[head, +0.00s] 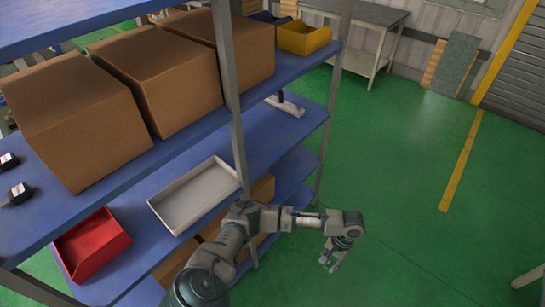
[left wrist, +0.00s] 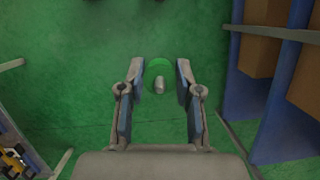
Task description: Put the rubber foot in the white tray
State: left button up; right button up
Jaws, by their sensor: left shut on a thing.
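The white tray (head: 192,197) lies empty on the blue middle shelf. My left gripper (head: 331,264) hangs to the right of the shelf unit, over the green floor and apart from the tray. In the left wrist view, the rubber foot (left wrist: 159,84), a small piece with a grey stem and a round green end, sits between the fingertips of my left gripper (left wrist: 159,72). The gripper is shut on it. In the head view the foot is too small to make out. My right gripper is in neither view.
A red bin (head: 92,244) stands left of the tray on the same shelf. A grey upright post (head: 228,90) rises beside the tray. Large cardboard boxes (head: 75,115) and a yellow bin (head: 303,38) fill the shelf above.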

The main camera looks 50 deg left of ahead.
aim_at(196, 193)
jog(key=i+u, duration=0.25)
jog(key=u, duration=0.15)
jog(key=i+l+u, duration=0.15)
jog(key=u, duration=0.25)
jog(key=i+l+u, duration=0.15)
jog(key=u, duration=0.25)
jog(key=i, duration=0.1)
